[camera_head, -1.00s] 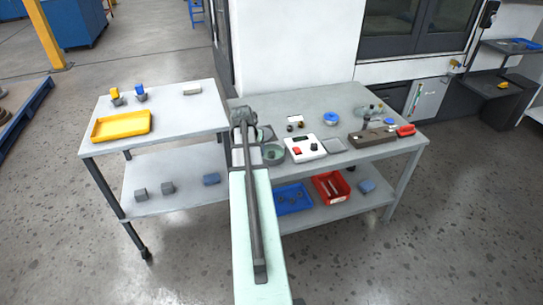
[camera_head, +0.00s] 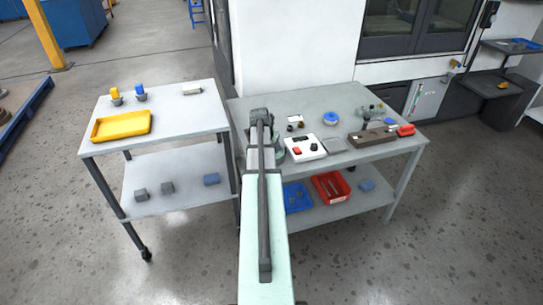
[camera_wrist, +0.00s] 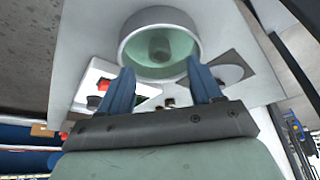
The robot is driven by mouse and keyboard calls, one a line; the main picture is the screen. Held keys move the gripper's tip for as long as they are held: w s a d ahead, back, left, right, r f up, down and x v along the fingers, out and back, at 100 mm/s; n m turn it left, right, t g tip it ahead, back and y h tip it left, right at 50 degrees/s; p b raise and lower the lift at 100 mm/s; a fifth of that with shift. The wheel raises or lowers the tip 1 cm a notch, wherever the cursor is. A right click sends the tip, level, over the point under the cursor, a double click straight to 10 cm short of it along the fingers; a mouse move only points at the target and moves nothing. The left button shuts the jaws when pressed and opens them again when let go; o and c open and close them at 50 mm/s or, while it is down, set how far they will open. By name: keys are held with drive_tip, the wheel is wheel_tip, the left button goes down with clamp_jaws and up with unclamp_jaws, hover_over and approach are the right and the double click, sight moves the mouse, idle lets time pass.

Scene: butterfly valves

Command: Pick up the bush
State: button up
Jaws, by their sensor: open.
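I cannot tell for sure which thing is the bush. Small brown and dark round parts (camera_head: 290,128) sit on the right table behind the white box, and they are too small to identify. In the wrist view, a round pale-green bowl (camera_wrist: 128,50) is beyond my fingertips, with a small cylindrical shape (camera_wrist: 159,47) inside it. In the head view, my arm hides the fingers and most of the bowl (camera_head: 279,153).
A white box (camera_head: 305,148) with a red button is right of my arm. A blue round part (camera_head: 330,118) and a brown block (camera_head: 372,137) are farther right. A yellow tray (camera_head: 121,126) is on the left table. Blue (camera_head: 297,197) and red bins (camera_head: 331,187) are on the lower shelf.

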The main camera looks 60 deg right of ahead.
drive_tip(key=shift+x, duration=2.8)
drive_tip(key=shift+c, duration=0.2)
drive_tip(key=shift+r, duration=0.1)
drive_tip(key=c, duration=1.1)
drive_tip(key=shift+c, duration=0.2)
